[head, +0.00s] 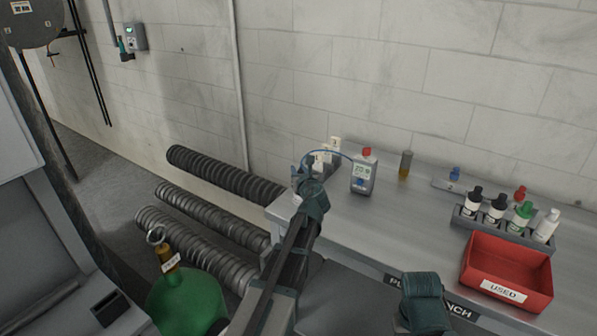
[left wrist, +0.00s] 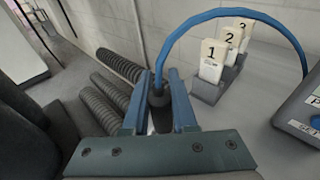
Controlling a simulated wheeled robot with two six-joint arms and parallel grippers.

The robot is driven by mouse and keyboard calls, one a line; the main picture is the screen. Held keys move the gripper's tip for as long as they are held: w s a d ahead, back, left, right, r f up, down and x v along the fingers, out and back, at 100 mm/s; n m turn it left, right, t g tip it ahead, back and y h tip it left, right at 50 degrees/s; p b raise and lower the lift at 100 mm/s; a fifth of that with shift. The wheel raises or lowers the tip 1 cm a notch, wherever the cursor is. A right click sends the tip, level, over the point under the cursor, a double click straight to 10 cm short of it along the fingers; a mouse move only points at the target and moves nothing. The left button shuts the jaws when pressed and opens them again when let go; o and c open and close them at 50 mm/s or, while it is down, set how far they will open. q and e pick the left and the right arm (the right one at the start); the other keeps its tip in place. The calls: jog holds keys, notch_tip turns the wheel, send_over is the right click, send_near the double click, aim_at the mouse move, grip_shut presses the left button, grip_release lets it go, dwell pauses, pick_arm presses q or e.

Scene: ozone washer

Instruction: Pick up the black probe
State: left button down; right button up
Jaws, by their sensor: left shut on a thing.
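The black probe (left wrist: 158,98) is between the two fingers of my left gripper (left wrist: 160,88), which is shut on it. A blue cable runs from the probe's top in an arc to the meter (left wrist: 302,115) at the right of the left wrist view. In the head view my left gripper (head: 308,180) is above the left end of the bench and hides most of the probe.
Cards numbered 1, 2 and 3 (left wrist: 222,58) stand in a grey holder behind the probe. The bench (head: 400,225) also bears an amber vial (head: 405,164), a bottle rack (head: 483,220) and a red "USED" tray (head: 507,254). Corrugated hoses (head: 225,175) and a green cylinder (head: 190,298) are left.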

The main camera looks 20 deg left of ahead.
pick_arm(q)
jog(key=f+p+v, duration=0.1)
jog(key=v, duration=1.5)
jog(key=shift+s, duration=0.2)
jog(key=shift+d, duration=0.15)
